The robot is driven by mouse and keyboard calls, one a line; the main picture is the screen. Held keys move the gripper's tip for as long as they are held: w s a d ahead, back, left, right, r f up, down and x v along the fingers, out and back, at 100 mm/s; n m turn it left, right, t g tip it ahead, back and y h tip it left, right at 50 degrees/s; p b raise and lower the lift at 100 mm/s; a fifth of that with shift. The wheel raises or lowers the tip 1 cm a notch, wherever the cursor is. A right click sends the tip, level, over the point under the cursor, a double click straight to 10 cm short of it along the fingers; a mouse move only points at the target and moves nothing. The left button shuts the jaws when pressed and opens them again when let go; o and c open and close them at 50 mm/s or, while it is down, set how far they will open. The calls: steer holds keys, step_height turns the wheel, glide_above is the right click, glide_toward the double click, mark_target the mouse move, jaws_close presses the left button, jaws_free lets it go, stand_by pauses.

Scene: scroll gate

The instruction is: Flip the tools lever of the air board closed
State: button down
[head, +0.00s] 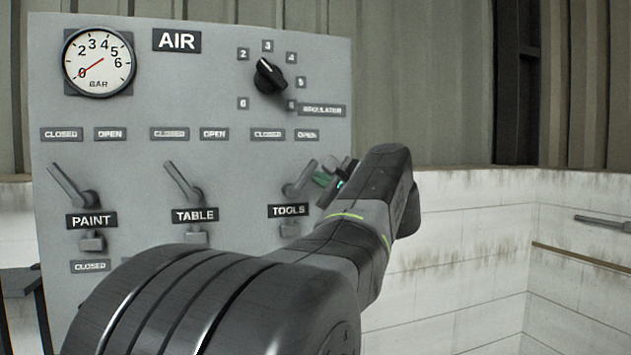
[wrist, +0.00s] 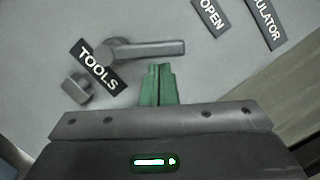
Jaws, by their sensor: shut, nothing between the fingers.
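The grey air board (head: 225,100) fills the left of the head view. Its tools lever (head: 301,178) sits above the TOOLS label (head: 289,210) and leans up and right, toward the OPEN plate (head: 307,135) and away from the CLOSED plate (head: 267,134). In the wrist view the tools lever (wrist: 155,48) lies across the upper middle. My gripper (head: 322,176) is shut and empty, on the right of the lever. Its green fingertips (wrist: 158,68) are close beside the lever's handle in the wrist view; I cannot tell whether they touch.
The paint lever (head: 70,185) and table lever (head: 182,182) lean up and left. A black regulator knob (head: 269,76) and a gauge (head: 98,62) reading about 0 are above. A pale block wall (head: 480,260) stands right of the board.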

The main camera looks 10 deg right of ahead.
mark_target(309, 167)
steer(key=shift+s+a+r+n, duration=0.15)
steer(key=shift+r+n, duration=0.35)
steer(key=shift+n, duration=0.6)
steer(key=a+n, duration=0.1)
steer(key=r+n+g+b, duration=0.1)
steer(key=n, duration=0.1)
steer(key=a+n, duration=0.1)
steer(key=n, duration=0.1)
steer(key=shift+s+a+r+g, duration=0.15)
steer(key=shift+a+r+g, duration=0.15)
steer(key=shift+r, duration=0.05)
steer(key=shift+s+a+r+n+g+h+b, duration=0.1)
steer(key=shift+a+n+g+h+b, duration=0.15)
steer(key=shift+a+n, duration=0.6)
steer(key=shift+s+a+r+n+g+h+b, duration=0.1)
steer(key=shift+s+a+n+g+h, duration=0.15)
steer(key=shift+n, duration=1.1)
steer(key=shift+a+r+n+g+h+b, duration=0.1)
steer(key=shift+a+n+h+b, duration=0.1)
steer(key=shift+a+n, duration=0.7)
steer(key=shift+d+n, duration=0.2)
steer(key=shift+n, duration=0.1)
